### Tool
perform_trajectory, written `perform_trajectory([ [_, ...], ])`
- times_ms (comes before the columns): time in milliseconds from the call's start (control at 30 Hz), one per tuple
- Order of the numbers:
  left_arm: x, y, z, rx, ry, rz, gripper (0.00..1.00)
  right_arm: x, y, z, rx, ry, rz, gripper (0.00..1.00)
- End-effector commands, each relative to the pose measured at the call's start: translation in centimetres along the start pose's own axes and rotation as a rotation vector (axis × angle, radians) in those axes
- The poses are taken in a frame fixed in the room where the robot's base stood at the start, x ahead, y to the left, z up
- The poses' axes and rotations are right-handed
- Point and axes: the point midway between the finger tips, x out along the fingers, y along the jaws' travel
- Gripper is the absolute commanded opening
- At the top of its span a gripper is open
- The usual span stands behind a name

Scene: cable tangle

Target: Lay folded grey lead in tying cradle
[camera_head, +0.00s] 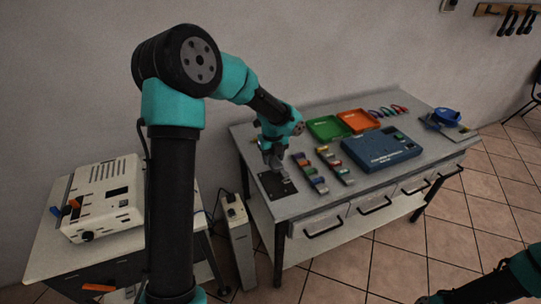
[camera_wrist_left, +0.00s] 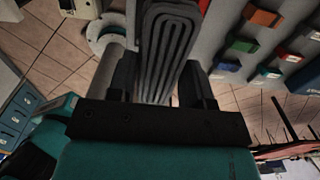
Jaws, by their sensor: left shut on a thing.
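My left gripper (camera_head: 272,158) is shut on the folded grey lead (camera_wrist_left: 165,45), a flat bundle of parallel loops that stands out between the two fingers in the left wrist view. In the head view the gripper points down over a black plate (camera_head: 282,189) at the left end of the bench. The lead is too small there to make out apart from the fingers. I cannot tell whether the black plate is the tying cradle, or whether the lead touches it. My right gripper is not in view; only part of that arm shows at the lower right.
Rows of small coloured blocks (camera_head: 313,173) lie right of the plate on the bench (camera_head: 300,207). Beyond them are a blue case (camera_head: 381,149), a green tray (camera_head: 327,128), an orange tray (camera_head: 358,121) and coloured cable loops (camera_head: 388,111). A white box-like device (camera_head: 105,197) stands on the left table.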

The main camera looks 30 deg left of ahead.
Motion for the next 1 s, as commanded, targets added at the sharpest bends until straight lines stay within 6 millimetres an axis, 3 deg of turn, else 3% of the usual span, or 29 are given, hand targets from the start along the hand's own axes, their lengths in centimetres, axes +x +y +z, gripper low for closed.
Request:
perform_trajectory([
  [367,1.3,0.0,0.1,-0.003,0.000,0.001,0.21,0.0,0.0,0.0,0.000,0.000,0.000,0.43],
  [1000,7.2,0.0,0.1,-0.002,0.001,0.001,0.21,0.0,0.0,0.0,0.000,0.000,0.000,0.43],
])
